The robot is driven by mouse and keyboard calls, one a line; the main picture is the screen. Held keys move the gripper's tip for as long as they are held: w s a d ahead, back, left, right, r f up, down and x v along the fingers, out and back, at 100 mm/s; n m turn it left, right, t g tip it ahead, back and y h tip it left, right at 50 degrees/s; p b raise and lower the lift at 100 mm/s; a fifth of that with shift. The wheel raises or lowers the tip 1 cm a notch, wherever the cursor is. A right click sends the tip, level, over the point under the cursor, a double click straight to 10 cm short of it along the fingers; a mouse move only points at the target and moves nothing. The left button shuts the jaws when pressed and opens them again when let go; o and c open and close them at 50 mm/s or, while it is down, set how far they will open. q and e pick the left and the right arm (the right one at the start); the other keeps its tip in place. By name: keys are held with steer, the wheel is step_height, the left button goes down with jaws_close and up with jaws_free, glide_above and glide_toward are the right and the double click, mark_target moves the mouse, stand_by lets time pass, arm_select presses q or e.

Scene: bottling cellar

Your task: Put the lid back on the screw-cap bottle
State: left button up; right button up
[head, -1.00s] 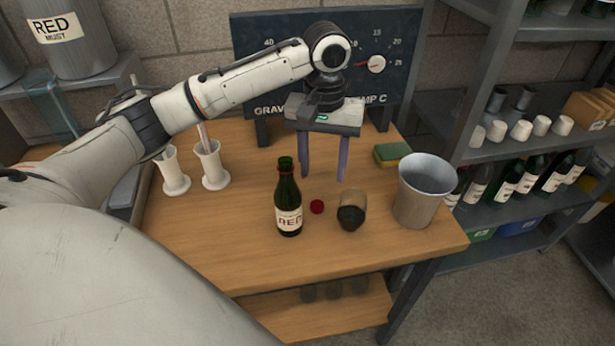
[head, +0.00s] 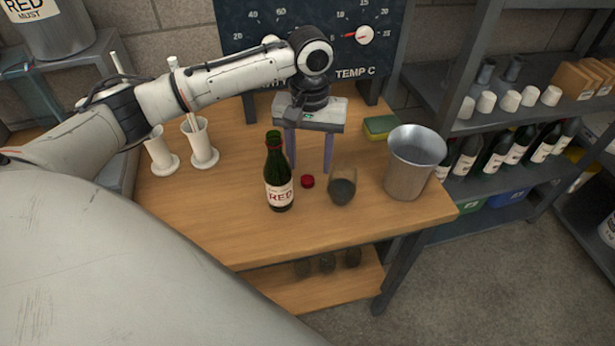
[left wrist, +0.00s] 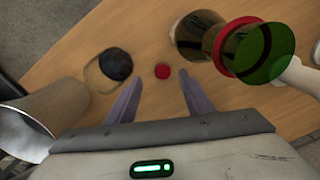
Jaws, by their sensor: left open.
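My left gripper (head: 309,170) is open and empty, pointing down above the table behind the bottle and lid. It also shows in the left wrist view (left wrist: 156,90). My right gripper is not in view.
A glass of dark wine (head: 342,187) stands close right of the lid. A metal bucket (head: 412,165) is farther right, with a sponge (head: 379,127) behind it. White cylinders (head: 200,145) stand at left. The table front is clear.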

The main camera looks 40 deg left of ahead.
mark_target(307, 179)
arm_select(q)
steer(key=f, duration=0.5)
steer(key=shift+a+f, duration=0.1)
steer(key=shift+a, duration=0.2)
steer(key=c, duration=1.1)
